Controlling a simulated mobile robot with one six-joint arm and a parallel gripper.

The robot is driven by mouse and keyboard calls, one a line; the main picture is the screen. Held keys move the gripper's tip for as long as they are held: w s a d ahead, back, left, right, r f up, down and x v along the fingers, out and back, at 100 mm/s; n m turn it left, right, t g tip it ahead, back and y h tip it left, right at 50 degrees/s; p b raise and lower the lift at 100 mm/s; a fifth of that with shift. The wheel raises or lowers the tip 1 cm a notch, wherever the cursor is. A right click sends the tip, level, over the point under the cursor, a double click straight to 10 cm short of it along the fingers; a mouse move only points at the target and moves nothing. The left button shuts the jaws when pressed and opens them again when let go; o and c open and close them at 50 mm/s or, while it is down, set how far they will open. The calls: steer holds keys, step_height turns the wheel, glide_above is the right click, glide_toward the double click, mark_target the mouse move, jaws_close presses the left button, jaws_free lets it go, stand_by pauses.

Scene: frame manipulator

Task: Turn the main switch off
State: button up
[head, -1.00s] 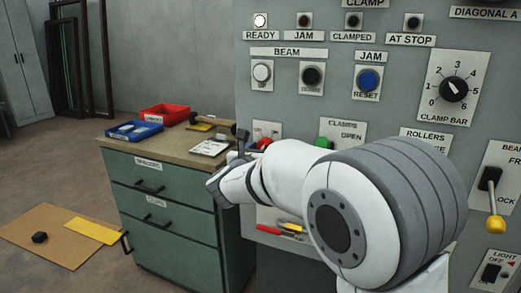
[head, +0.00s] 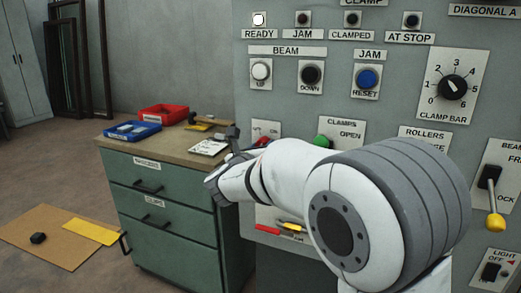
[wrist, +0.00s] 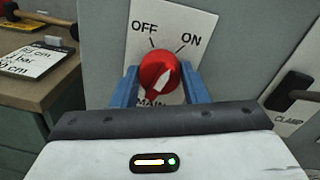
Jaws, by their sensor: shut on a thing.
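The main switch is a red round knob (wrist: 158,72) on a white plate (wrist: 176,22) marked OFF at upper left and ON at upper right. Its white pointer mark slants up to the right, toward ON. My gripper (wrist: 160,84) has its two blue fingers on either side of the knob and is shut on it.
A workbench with green drawers (head: 170,200) stands left of the panel, holding a blue tray (head: 133,131), a red tray (head: 164,114) and a mallet (head: 208,120). A clamp handle (wrist: 290,90) sits right of the switch. A green button (head: 322,141) is near my arm.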

steer(key=n+p, duration=0.1)
steer(key=n, duration=0.4)
steer(key=shift+a+r+n, duration=0.1)
steer(key=shift+n, duration=0.2)
steer(key=shift+n+p, duration=0.75)
steer(key=shift+n, duration=0.95)
steer(key=o, duration=1)
steer(key=shift+h, duration=0.3)
steer(key=v, duration=0.8)
steer(key=shift+w+p, duration=0.1)
steer(key=shift+p, duration=0.25)
